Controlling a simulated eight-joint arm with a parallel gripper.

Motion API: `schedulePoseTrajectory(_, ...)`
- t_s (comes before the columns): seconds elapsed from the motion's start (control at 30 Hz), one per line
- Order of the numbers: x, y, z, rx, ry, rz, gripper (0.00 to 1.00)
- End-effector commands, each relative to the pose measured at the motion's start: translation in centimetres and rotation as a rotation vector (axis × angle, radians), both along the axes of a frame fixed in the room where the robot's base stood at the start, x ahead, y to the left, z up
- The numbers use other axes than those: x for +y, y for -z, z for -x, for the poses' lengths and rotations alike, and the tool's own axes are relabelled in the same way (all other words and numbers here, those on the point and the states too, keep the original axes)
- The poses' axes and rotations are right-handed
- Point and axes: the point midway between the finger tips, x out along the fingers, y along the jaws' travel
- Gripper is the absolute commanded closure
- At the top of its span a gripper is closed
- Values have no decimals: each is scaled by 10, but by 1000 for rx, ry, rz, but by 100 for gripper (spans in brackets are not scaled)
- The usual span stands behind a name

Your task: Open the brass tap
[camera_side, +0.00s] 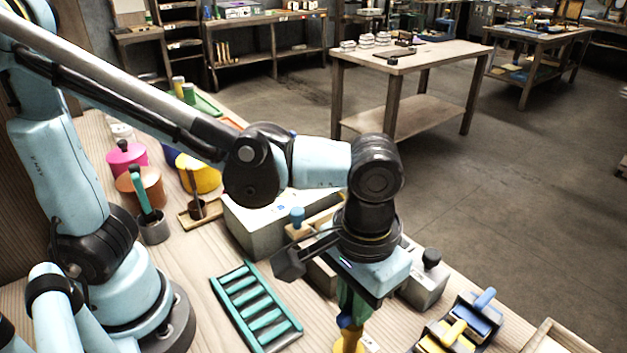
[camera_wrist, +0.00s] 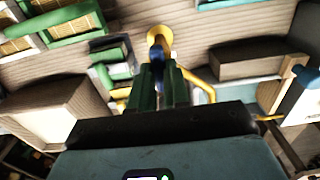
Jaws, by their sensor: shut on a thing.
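The brass tap (camera_side: 349,343) stands at the bottom edge of the side view, with only its yellow upper part showing. In the wrist view its yellow round end (camera_wrist: 159,34) and a curved yellow pipe (camera_wrist: 200,86) show past my fingers. A blue part (camera_wrist: 158,58) of the tap lies between the fingertips. My gripper (camera_side: 350,314) points down over the tap, with its green fingers shut on this blue part. It also shows in the wrist view (camera_wrist: 160,72). The fingers hide part of the tap, so I cannot tell how far it is turned.
A green slatted rack (camera_side: 256,306) lies left of the tap. Yellow (camera_side: 443,338) and blue (camera_side: 479,314) handled tools stand to the right. Grey blocks (camera_side: 250,222) stand behind my gripper, and pots, including a pink one (camera_side: 127,158), stand at the back left.

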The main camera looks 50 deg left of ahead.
Motion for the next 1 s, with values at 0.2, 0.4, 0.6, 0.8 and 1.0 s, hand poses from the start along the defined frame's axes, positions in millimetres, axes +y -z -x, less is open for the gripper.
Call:
schedulePoseTrajectory(0.2,0,-1,0,2,-23,-1,100)
schedulePoseTrajectory(0.4,0,-1,0,2,-25,-1,100)
schedulePoseTrajectory(0.6,0,-1,0,2,-24,-1,73)
schedulePoseTrajectory(0.8,0,0,0,1,-23,0,58)
schedulePoseTrajectory(1.0,0,-1,0,0,-22,0,58)
